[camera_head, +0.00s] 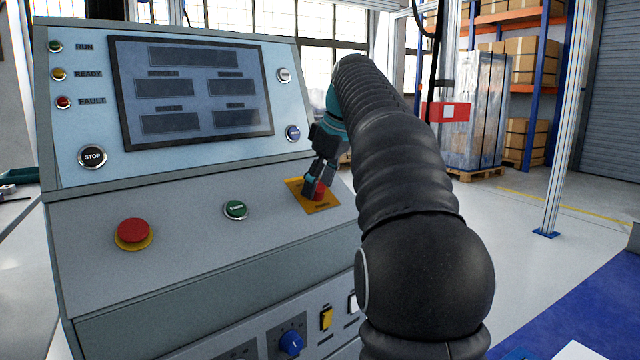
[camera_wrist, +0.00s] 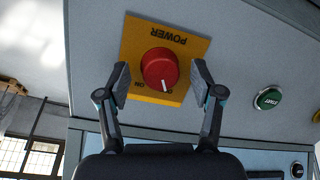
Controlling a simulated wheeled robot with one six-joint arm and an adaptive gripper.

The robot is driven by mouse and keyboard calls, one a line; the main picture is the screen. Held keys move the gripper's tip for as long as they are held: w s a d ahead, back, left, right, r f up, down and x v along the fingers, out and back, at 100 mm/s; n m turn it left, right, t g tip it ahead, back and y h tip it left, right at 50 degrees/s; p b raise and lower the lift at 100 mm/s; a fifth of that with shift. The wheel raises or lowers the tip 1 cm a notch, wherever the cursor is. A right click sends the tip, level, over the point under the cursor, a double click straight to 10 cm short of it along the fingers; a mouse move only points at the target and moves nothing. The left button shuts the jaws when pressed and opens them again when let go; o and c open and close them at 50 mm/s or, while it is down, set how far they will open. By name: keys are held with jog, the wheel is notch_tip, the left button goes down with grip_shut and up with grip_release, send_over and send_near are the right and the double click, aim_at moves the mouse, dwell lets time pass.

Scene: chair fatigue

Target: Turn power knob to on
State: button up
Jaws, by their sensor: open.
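The red power knob (camera_wrist: 159,68) sits on a yellow plate (camera_wrist: 190,47) marked POWER on the console's sloped panel. Its white pointer line points toward the bottom of the wrist view. My gripper (camera_wrist: 160,80) is open, with one finger on each side of the knob; whether the pads touch it I cannot tell. In the head view my gripper (camera_head: 315,188) is over the yellow plate (camera_head: 322,207), and the knob (camera_head: 319,189) is partly hidden by the fingers.
A green start button (camera_head: 235,210) and a red emergency button (camera_head: 133,233) are on the same panel to the left. A screen (camera_head: 190,90) and a STOP button (camera_head: 92,157) are on the upright face. A blue knob (camera_head: 291,342) and a yellow switch (camera_head: 326,318) are below.

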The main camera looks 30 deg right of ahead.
jog(key=c, duration=1.1)
jog(key=shift+c, duration=0.2)
jog(key=shift+r+m+p, duration=0.15)
jog(key=shift+m+p, duration=0.15)
jog(key=shift+p, duration=0.05)
jog(key=shift+r+m+y+p, duration=0.1)
jog(key=shift+m+y+p, duration=0.2)
jog(key=shift+m+p, duration=0.6)
jog(key=m+p, duration=0.3)
jog(key=shift+y, duration=0.3)
jog(key=m+p, duration=0.2)
jog(key=m, duration=0.1)
jog(key=shift+s+d+t, duration=0.1)
jog(key=shift+t, duration=0.2)
jog(key=shift+f+m+y, duration=0.15)
jog(key=shift+m+y, duration=0.05)
jog(key=shift+m, duration=0.55)
jog(key=shift+f+m+y, duration=0.15)
jog(key=shift+m+y, duration=0.05)
jog(key=shift+m, duration=0.55)
